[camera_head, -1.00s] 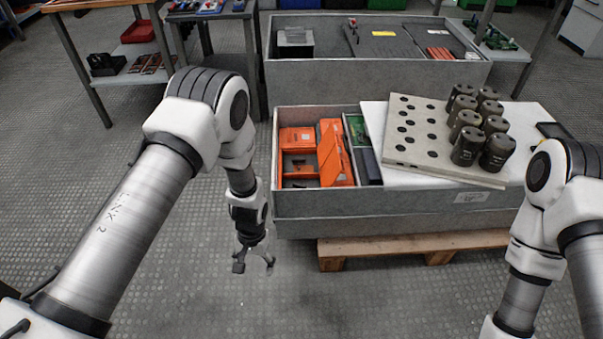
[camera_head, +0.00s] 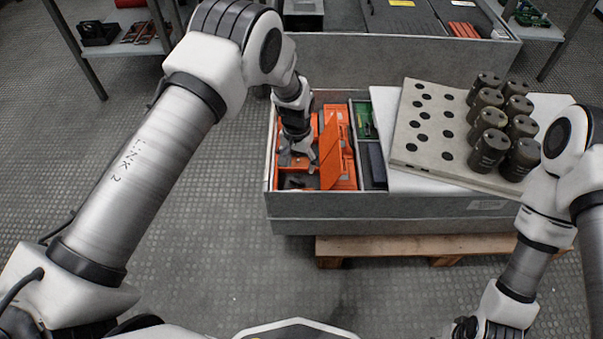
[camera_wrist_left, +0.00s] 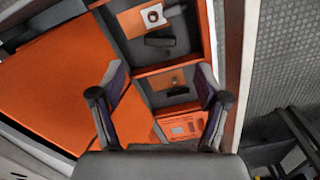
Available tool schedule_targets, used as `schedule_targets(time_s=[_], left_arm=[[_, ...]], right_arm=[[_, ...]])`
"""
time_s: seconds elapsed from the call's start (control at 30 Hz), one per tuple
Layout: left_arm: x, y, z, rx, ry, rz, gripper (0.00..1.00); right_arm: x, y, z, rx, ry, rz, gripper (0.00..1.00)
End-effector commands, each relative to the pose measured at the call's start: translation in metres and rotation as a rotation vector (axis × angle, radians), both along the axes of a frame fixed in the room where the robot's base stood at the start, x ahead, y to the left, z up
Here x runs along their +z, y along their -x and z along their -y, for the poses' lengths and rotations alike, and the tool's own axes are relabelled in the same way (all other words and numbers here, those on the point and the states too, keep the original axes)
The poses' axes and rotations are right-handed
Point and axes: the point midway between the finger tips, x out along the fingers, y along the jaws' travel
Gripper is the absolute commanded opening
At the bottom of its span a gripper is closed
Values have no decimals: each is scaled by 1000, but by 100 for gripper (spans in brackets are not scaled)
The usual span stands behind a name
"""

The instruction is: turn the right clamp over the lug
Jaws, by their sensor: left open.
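My left gripper (camera_head: 298,158) is open, over the orange fittings (camera_head: 335,150) in the left part of the grey crate (camera_head: 350,210). In the left wrist view its two fingers (camera_wrist_left: 160,98) stand apart with nothing gripped. Between and beyond them are orange-edged compartments and a small white plate with a round dark-centred part (camera_wrist_left: 153,15). A large orange panel (camera_wrist_left: 60,85) fills the left of that view. I cannot make out a clamp or a lug for certain. My right gripper (camera_head: 466,327) is at the bottom edge, too little seen to tell its state.
A light plate with holes (camera_head: 425,130) bears several dark cylinders (camera_head: 490,148) on the crate's right side. A wooden pallet (camera_head: 400,246) lies under the crate. Another grey crate (camera_head: 380,58) stands behind, and a shelf (camera_head: 125,55) is at the far left.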

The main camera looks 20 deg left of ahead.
Motion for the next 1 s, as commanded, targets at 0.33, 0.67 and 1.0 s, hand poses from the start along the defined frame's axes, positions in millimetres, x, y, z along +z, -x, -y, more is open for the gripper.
schedule_targets(time_s=[0.33, 0.67, 1.0], left_arm=[[-57, 1, 0, 0, 1, -3, 75], [-79, 1, 0, 0, 0, 0, 75], [-79, 1, 0, 0, 0, -1, 15]], right_arm=[[-23, 0, 0, 0, 0, 0, 40], [-28, 0, 0, 0, 0, 0, 40], [-28, 0, 0, 0, 0, 1, 40]])
